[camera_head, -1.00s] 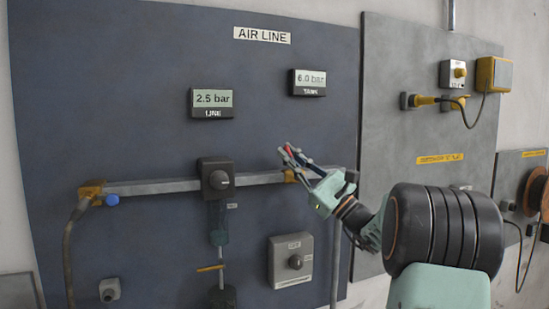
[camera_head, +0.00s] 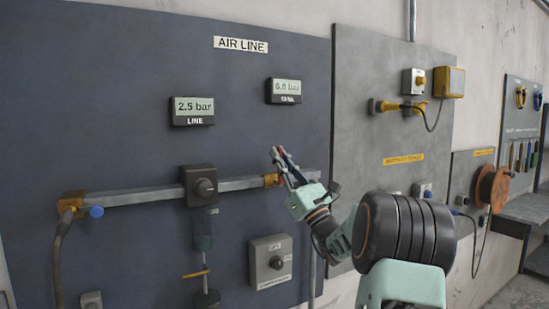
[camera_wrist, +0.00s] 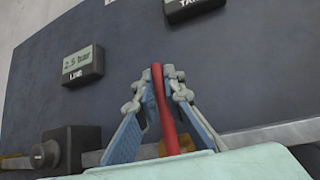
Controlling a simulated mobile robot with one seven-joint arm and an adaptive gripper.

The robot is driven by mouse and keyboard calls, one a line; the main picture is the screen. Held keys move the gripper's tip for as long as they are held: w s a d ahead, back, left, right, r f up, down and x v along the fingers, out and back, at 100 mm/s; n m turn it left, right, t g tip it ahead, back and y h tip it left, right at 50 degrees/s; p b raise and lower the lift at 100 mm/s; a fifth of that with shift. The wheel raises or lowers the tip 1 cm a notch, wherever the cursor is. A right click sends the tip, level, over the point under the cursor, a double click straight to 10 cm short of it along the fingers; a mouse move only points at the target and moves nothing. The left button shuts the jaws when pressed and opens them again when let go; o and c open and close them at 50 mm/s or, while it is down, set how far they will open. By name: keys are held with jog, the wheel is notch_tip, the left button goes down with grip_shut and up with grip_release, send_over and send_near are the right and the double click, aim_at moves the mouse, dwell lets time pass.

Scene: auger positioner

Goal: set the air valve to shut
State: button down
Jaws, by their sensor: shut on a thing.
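The air valve is a brass fitting (camera_head: 271,180) on the grey pipe, with a red lever (camera_wrist: 162,108). In the wrist view the lever stands nearly upright, across the line of the pipe. My gripper (camera_head: 281,158) is at the lever, just above the pipe. In the wrist view my gripper (camera_wrist: 162,82) has its two fingers closed on either side of the lever's upper part. My fingers and palm hide much of the valve body. The line display (camera_head: 193,111) reads 2.5 bar; the tank display (camera_head: 286,91) appears to read 6.0 bar.
A black regulator with a knob (camera_head: 200,186) sits on the pipe left of the valve. A blue-handled part (camera_head: 96,211) is at the pipe's left end. A grey box with a knob (camera_head: 270,261) is below the valve. A second grey panel (camera_head: 385,75) stands to the right.

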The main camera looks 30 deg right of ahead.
jog(key=shift+d+m+h, duration=0.2)
jog(key=shift+m+h, duration=0.5)
jog(key=c, duration=2)
grip_release()
jog(key=v, duration=1.2)
jog(key=shift+f, duration=0.15)
jog(key=shift+w+y, duration=0.1)
jog(key=shift+y, duration=0.2)
